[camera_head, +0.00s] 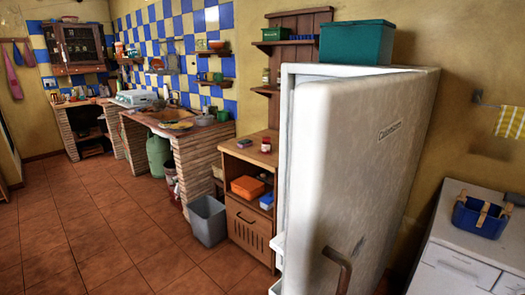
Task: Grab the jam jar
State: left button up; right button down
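A small jar with a red body and a pale lid (265,145), which looks like the jam jar, stands upright on top of the wooden cabinet (250,155). It is near the cabinet's right side, just left of the white fridge. It is small in the view and I cannot read a label. Neither of my grippers shows in this view.
The white fridge (350,150) fills the right foreground, its door ajar with a brown handle (340,270). A grey bin (208,220) stands on the floor left of the cabinet. The tiled floor (100,235) is clear at left. A white counter (465,245) stands at right.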

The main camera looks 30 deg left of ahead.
aim_at(267, 145)
jog(key=k, duration=0.75)
jog(key=u, duration=1.65)
jog(key=i, duration=2.85)
jog(key=z, duration=2.8)
